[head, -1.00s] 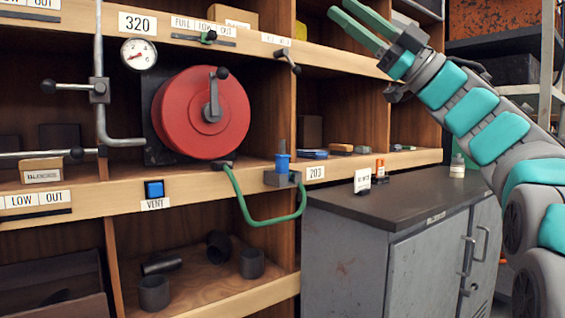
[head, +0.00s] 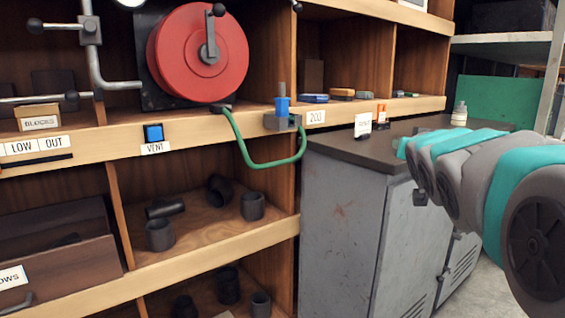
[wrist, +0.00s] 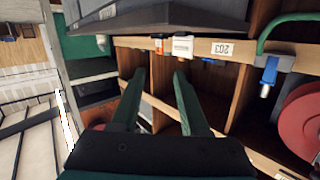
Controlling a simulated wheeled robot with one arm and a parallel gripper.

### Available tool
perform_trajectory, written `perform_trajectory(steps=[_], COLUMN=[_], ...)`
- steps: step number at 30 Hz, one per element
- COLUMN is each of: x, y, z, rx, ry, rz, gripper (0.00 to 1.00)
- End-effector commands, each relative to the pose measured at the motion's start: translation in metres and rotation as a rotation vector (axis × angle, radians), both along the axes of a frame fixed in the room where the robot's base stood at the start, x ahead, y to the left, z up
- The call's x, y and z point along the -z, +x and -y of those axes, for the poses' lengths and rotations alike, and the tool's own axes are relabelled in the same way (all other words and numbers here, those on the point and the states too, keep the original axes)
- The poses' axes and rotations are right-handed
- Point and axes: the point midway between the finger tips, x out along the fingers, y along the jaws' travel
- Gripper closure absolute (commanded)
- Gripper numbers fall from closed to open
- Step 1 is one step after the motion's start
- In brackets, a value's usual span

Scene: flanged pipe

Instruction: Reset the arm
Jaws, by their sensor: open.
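My arm (head: 480,170) enters the head view from the right and reaches over the grey cabinet's top, seen nearly end-on. My gripper is hidden behind the arm's own links there. In the wrist view my gripper (wrist: 159,74) shows two dark green fingers, apart, with nothing held between them. The wrist picture is turned over, with the cabinet at its top and the wooden shelving beyond the fingers.
The grey cabinet (head: 340,220) stands right of the wooden shelving (head: 190,270). The shelving carries a red reel (head: 180,60), a blue valve (head: 282,106) with a green hose (head: 250,160), and pipe pieces (head: 253,206).

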Motion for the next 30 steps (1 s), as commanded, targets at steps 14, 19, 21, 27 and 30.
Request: perform_trajectory(steps=[14, 19, 21, 27, 30], x=[0.281, 0.332, 0.343, 0.356, 0.356], y=[-0.22, -0.324, -0.357, -0.412, -0.416], z=[-0.067, -0.096, -0.106, -0.12, -0.121], rx=[-0.062, -0.153, -0.19, -0.252, -0.257], ry=[0.069, 0.087, 0.095, 0.108, 0.109], rz=[-0.99, -1.303, -1.402, -1.557, -1.565], gripper=[0.55, 0.55, 0.55, 0.55, 0.55])
